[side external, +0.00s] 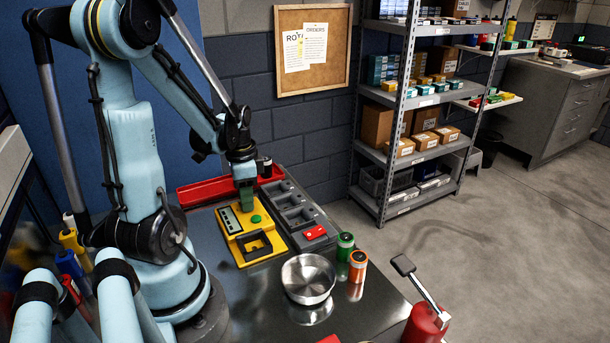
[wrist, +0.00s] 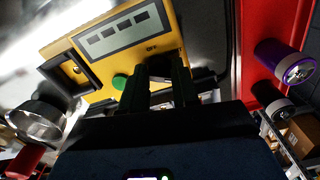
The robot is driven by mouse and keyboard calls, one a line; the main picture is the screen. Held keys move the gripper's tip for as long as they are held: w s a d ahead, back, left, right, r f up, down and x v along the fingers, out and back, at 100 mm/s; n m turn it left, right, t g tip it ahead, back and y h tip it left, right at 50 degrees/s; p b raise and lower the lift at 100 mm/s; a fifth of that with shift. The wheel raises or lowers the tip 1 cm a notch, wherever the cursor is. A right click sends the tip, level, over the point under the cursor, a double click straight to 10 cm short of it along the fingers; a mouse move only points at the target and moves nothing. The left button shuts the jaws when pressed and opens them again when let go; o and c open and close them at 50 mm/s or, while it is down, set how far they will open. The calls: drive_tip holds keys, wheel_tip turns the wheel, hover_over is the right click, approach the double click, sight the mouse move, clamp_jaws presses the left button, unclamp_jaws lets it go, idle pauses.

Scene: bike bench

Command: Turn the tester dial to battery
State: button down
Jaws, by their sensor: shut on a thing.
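The yellow tester (side external: 240,251) lies on the metal bench, with a display strip, a green button (side external: 256,218) and a square black recess. In the wrist view the tester (wrist: 178,25) shows its display with dark blocks, an "OFF" mark and the green button (wrist: 119,82). My gripper (side external: 245,206) points down at the tester's far end. In the wrist view my gripper's dark fingers (wrist: 162,72) are beside the "OFF" mark, shut on the dial. The dial is mostly hidden between the fingers, so its setting cannot be read.
A red tray (side external: 207,192) lies behind the tester, with a purple battery (wrist: 281,60) by it. A grey compartment tray (side external: 300,222) sits to the right. A metal bowl (side external: 308,278), a green can (side external: 345,242) and an orange can (side external: 358,262) stand in front.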

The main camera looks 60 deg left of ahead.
idle(0.3)
drive_tip(key=c, duration=0.8)
unclamp_jaws()
drive_tip(key=shift+c, duration=0.2)
wheel_tip(320, 180, up, 12)
drive_tip(key=w+d+n+t, duration=0.1)
drive_tip(key=w+d+t, duration=0.2)
drive_tip(key=d, duration=0.7)
drive_tip(key=w+d+f+n+t, duration=0.1)
drive_tip(key=w+d+t, duration=0.3)
drive_tip(key=d, duration=0.7)
drive_tip(key=shift+w+d, duration=0.2)
drive_tip(key=shift+w, duration=0.9)
